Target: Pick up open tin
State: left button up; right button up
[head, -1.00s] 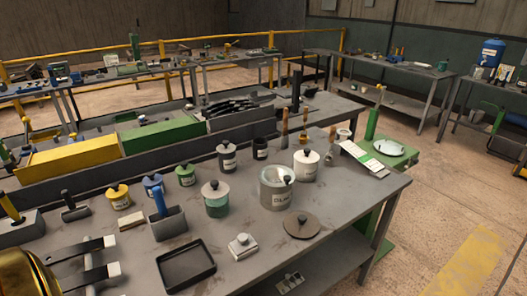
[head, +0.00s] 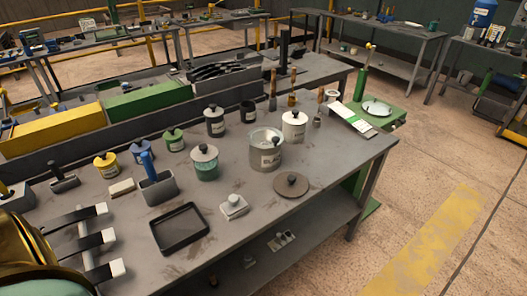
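The open tin (head: 266,152) is a grey, wide, lidless can with a dark label, upright on the grey workbench (head: 330,165). Its rim is bright and its inside looks pale; the contents are not clear. A flat brown-grey round lid with a dark knob (head: 291,186) lies on the bench just in front of it.
A white lidded jar (head: 294,128) stands right behind the tin, a teal-and-grey lidded jar (head: 204,164) to its left. A black tray (head: 180,228) and a small pale block (head: 233,206) lie in front. A gold object (head: 38,245) fills the lower-left corner.

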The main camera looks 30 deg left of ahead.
aim_at(248, 112)
jog(key=u, duration=0.25)
jog(key=i+l+u, duration=0.35)
jog(key=l+u, duration=0.2)
jog(key=l, duration=0.2)
jog(key=i+l+u, duration=0.1)
jog(key=l+u, duration=0.15)
jog(key=l, duration=0.15)
